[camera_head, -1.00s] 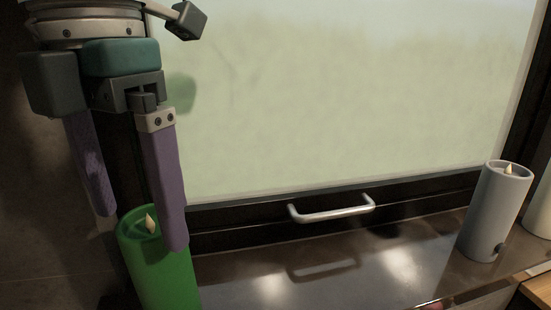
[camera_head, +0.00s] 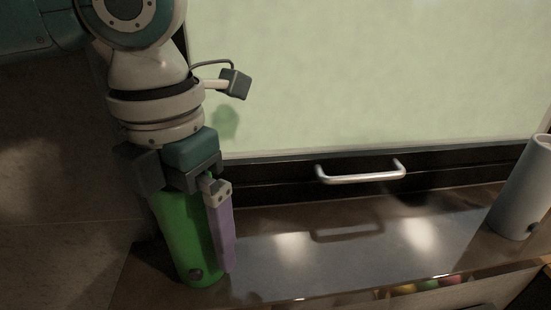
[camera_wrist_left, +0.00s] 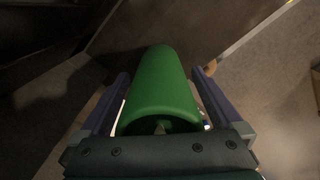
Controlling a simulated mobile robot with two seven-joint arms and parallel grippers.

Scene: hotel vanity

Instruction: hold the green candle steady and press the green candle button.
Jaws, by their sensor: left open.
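One purple finger runs down along the candle's right side; the other finger is hidden in the head view. In the left wrist view the candle (camera_wrist_left: 161,88) lies between the two spread fingers, with visible gaps on both sides. Its top and flame tip are close to the gripper's palm. My right gripper is not in view.
A grey candle (camera_head: 522,190) with a dark button stands at the right of the counter (camera_head: 300,245). A silver handle (camera_head: 360,177) is on the dark frame below the pale window panel. An open drawer with colourful items (camera_head: 428,285) is at the front right. The counter's middle is clear.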

